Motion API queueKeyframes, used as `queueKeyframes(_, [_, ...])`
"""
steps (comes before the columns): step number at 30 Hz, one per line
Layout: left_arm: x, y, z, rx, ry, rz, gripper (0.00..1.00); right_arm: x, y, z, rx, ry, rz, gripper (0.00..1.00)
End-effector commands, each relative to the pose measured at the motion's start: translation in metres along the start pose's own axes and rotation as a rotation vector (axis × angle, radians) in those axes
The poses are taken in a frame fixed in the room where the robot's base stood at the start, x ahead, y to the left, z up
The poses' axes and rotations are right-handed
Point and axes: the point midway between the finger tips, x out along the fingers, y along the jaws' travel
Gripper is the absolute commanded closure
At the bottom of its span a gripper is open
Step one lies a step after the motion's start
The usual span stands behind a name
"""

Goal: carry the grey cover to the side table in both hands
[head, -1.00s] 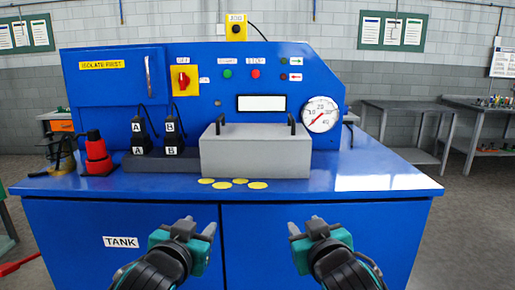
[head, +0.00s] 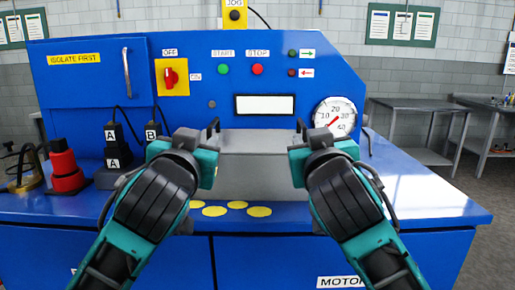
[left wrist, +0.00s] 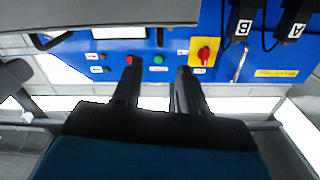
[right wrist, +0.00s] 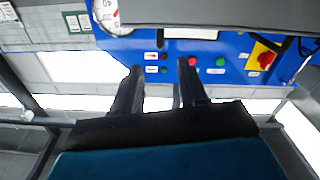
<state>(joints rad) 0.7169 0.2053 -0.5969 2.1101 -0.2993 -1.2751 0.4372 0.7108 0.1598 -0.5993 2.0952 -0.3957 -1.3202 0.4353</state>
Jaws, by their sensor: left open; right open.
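The grey cover (head: 252,170) is a box shape on the blue cabinet's worktop, against the panel. Black handles stand at its left end (head: 213,128) and right end (head: 300,128). My left gripper (head: 198,148) is in front of the left end and my right gripper (head: 308,150) in front of the right end; both hide parts of the cover. In the left wrist view, the left gripper's fingers (left wrist: 157,88) are apart with nothing between them. In the right wrist view, the right gripper's fingers (right wrist: 160,85) are also apart and empty. The cover's edge shows along the top of both wrist views.
Yellow discs (head: 238,205) lie before the cover. A red device (head: 66,170) and black plugs (head: 112,145) stand left. The worktop (head: 420,200) right of the cover is clear.

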Motion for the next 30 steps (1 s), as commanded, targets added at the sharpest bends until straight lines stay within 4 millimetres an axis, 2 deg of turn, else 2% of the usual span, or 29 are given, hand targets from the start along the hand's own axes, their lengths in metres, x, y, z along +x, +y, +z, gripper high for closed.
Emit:
queueKeyframes(5, [0.006,0.0,0.0,0.001,0.0,-0.001,0.58,0.006,0.0,0.0,-0.001,0.0,0.001,0.58])
queueKeyframes(8, [0.017,0.0,0.0,0.002,-0.001,-0.002,0.58,0.017,0.0,0.0,-0.003,-0.001,0.002,0.58])
queueKeyframes(21, [0.093,0.0,0.0,0.002,-0.001,-0.002,0.58,0.093,0.0,0.0,-0.003,-0.001,0.002,0.58])
queueKeyframes(30, [0.124,0.0,0.0,0.0,-0.001,0.0,0.58,0.124,0.0,0.0,-0.001,0.0,0.0,0.58])
